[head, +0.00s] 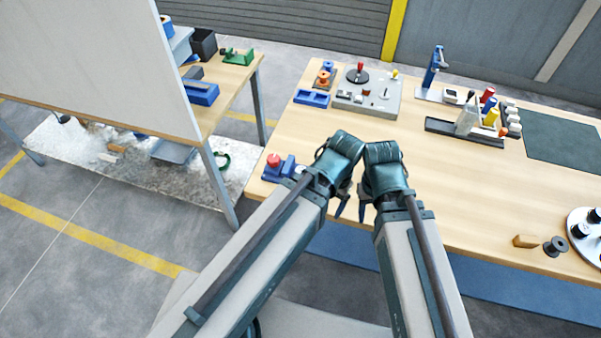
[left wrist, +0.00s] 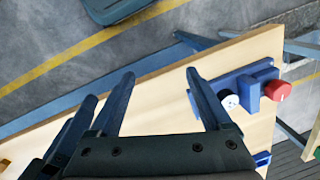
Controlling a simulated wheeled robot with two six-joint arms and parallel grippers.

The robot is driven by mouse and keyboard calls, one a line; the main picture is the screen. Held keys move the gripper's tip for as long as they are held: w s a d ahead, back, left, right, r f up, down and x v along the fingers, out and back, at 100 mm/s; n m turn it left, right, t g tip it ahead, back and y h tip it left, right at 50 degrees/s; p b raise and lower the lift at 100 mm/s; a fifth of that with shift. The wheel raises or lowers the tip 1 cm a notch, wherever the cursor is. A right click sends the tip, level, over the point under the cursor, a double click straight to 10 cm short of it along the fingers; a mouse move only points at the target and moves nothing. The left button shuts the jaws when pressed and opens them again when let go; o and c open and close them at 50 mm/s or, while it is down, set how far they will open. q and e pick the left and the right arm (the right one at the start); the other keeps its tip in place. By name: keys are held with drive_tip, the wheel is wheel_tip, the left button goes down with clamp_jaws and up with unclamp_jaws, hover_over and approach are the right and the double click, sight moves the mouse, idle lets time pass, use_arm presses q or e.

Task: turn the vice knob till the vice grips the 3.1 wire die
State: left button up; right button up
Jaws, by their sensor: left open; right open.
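The blue vice (head: 287,171) stands on the workbench's front left part in the head view, with a red knob (head: 273,160). In the left wrist view the vice (left wrist: 245,83) is at the right, its red knob (left wrist: 277,90) facing right. A small white round piece, which may be the die (left wrist: 231,102), sits against the vice; I cannot tell whether it is gripped. My left gripper (left wrist: 160,74) is open and empty, apart from the vice. My right gripper (head: 364,205) is open beside it near the bench's front edge, its fingers partly hidden.
On the workbench (head: 430,185) behind stand a grey board (head: 370,95) with fittings, a blue tray (head: 311,98) and a dark rack (head: 465,132) with bottles. A spool (head: 555,246) and a round white tray (head: 574,224) are at the right. The middle is clear.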

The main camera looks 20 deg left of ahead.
use_arm(q)
drive_tip(key=w+a+r+n+p, duration=0.5)
drive_tip(key=w+a+n, duration=0.25)
drive_tip(key=n, duration=0.25)
drive_tip(key=n+h+p, duration=0.1)
drive_tip(key=n+p, duration=0.4)
drive_tip(key=n, duration=0.8)
approach(272, 158)
wheel_tip(272, 158, down, 9)
drive_tip(key=b, duration=1.3)
drive_tip(key=shift+s+f+b, duration=0.1)
drive_tip(key=shift+b, duration=0.2)
clamp_jaws()
drive_tip(key=shift+t, duration=0.3)
